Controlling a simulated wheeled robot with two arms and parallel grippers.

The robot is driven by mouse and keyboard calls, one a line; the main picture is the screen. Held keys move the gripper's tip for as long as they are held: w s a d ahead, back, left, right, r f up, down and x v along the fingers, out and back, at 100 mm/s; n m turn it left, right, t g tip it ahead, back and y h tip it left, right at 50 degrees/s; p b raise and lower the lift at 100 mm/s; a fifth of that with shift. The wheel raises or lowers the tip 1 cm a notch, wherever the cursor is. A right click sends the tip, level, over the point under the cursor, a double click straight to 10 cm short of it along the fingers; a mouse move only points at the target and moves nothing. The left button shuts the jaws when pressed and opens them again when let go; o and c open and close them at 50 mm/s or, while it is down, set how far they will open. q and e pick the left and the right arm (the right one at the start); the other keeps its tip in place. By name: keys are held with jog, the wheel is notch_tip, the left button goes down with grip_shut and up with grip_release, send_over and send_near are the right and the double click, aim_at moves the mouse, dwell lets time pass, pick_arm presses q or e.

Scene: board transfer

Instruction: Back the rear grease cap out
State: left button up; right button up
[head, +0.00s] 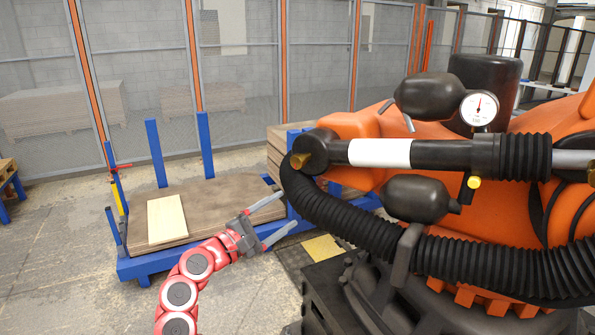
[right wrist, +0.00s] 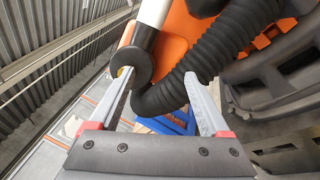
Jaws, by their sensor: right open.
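A brass-coloured grease cap (head: 300,161) sits at the left end of the dark cylinder (head: 322,151) with the white band. Another small brass fitting (head: 592,176) shows at the right edge of the head view; I cannot tell which is the rear one. My right gripper (head: 289,209) is open and empty, below and left of the cylinder's end. In the right wrist view the open gripper (right wrist: 160,73) has its left fingertip overlapping a yellowish spot at the cylinder end (right wrist: 136,63), so the cap is mostly hidden there. Contact cannot be told. My left gripper is not in view.
A thick black corrugated hose (head: 345,215) loops from the cylinder end, close to my right fingers. The orange robot body (head: 350,125) is behind it. A blue rack (head: 150,265) with a pale board (head: 167,218) stands left.

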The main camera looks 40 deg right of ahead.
aim_at(295, 163)
jog(key=w+a+r+m+t+y, duration=0.1)
jog(key=w+r+m+t+y, duration=0.1)
jog(key=w+r+m+t, duration=0.3)
jog(key=shift+n+g, duration=0.4)
jog(key=shift+g, duration=0.1)
jog(key=p+x, duration=0.1)
jog(key=x, duration=0.4)
jog(key=p+x, duration=0.1)
jog(key=x, duration=0.5)
jog(key=w+p+x, duration=0.1)
jog(key=x, duration=0.4)
jog(key=shift+r, duration=0.1)
jog(key=shift+w+d, duration=0.15)
jog(key=shift+d, duration=0.35)
grip_shut()
